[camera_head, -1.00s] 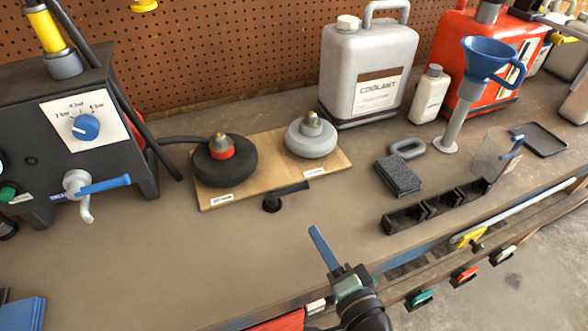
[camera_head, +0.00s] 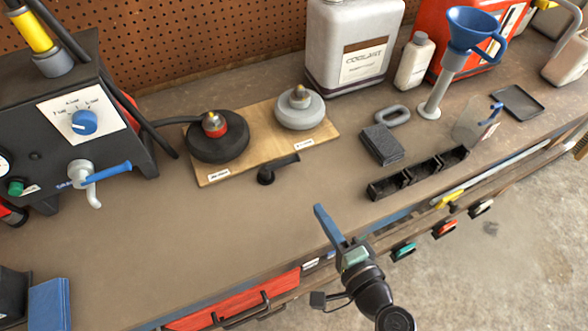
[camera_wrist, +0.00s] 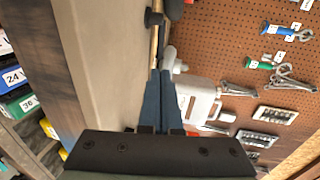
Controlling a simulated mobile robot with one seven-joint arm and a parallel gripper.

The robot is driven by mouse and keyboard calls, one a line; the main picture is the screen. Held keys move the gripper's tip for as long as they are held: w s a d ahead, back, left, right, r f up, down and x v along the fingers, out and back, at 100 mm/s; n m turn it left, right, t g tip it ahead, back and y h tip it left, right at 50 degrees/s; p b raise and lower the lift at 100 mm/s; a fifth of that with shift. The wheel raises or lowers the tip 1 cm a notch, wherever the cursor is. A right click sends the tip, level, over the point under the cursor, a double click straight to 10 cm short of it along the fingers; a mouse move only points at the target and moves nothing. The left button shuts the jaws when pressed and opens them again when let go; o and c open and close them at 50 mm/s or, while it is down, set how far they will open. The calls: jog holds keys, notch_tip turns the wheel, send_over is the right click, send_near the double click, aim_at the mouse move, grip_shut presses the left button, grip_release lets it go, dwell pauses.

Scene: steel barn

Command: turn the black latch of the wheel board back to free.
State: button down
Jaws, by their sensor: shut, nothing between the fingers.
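The wheel board (camera_head: 245,157) is a flat wooden plate on the bench. It carries a black wheel with a red hub (camera_head: 217,140) and a grey wheel (camera_head: 300,109). The black latch (camera_head: 275,170) stands at the board's front edge, its lever pointing right, roughly along that edge. I cannot tell whether the lever overlaps the board. My gripper (camera_head: 319,211) is shut and empty, with blue fingers, to the right of and nearer than the latch, apart from it. In the wrist view, the closed fingers (camera_wrist: 161,92) point toward the board's edge; a dark knob, perhaps the latch, shows beyond.
Black open bins (camera_head: 418,174) and a dark block (camera_head: 382,145) lie to the right. A coolant can (camera_head: 355,45) stands behind. A dark machine with a blue dial (camera_head: 84,121) stands at the left. Bare bench lies between my gripper and the latch.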

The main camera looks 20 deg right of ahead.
aim_at(289, 163)
jog(key=w, duration=0.4)
jog(key=w+f+p, duration=0.1)
jog(key=w, duration=0.4)
jog(key=w+f, duration=0.1)
jog(key=w, duration=0.3)
jog(key=shift+w+a+f, duration=0.2)
jog(key=shift+a+f, duration=0.05)
